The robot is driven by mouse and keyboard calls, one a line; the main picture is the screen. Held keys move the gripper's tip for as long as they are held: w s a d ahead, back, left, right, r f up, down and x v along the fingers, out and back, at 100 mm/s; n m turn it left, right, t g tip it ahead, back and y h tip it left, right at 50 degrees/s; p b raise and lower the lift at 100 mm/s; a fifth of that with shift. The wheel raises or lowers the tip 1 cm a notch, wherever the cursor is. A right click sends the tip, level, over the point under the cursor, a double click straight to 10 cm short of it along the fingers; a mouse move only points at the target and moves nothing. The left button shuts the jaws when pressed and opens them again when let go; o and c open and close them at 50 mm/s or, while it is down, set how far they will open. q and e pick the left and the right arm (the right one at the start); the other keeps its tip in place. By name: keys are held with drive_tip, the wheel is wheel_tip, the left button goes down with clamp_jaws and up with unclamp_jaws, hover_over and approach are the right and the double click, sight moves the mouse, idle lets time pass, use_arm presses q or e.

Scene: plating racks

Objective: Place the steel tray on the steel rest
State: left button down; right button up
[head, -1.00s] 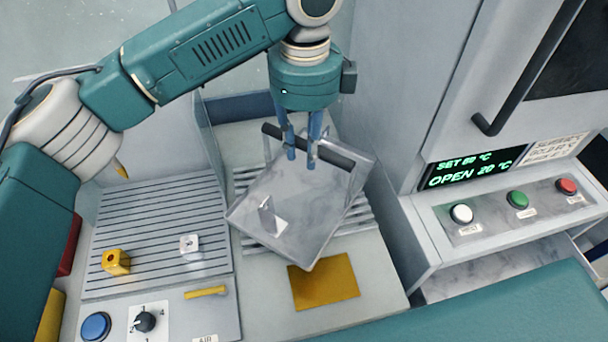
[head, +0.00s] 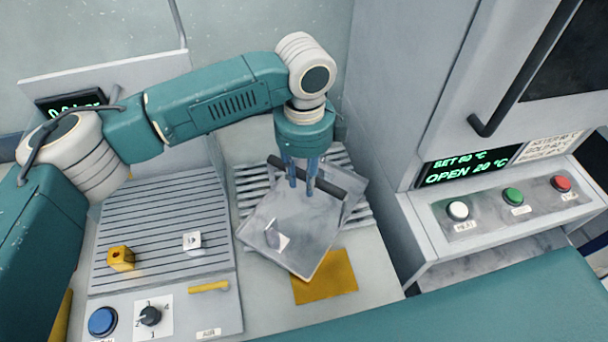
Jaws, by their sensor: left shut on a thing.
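The steel tray (head: 310,228) is a flat grey plate with a black bar handle (head: 328,178) along its far edge. It hangs turned at an angle over a slatted metal rest (head: 247,190), whose slats show at both sides of it. My left gripper (head: 301,190) points down and is shut on the tray at the handle. A small upright metal piece with a white label (head: 277,238) is on the tray's face. I cannot tell whether the tray touches the slats. My right gripper is not in view.
A yellow mat (head: 340,280) lies in front of the tray. An oven cabinet with buttons (head: 513,197) stands right.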

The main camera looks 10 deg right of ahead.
use_arm(q)
drive_tip(key=c, duration=1.4)
unclamp_jaws()
drive_tip(key=shift+c, duration=0.2)
wheel_tip(320, 180, up, 12)
drive_tip(key=b, duration=0.3)
drive_tip(key=shift+r, duration=0.1)
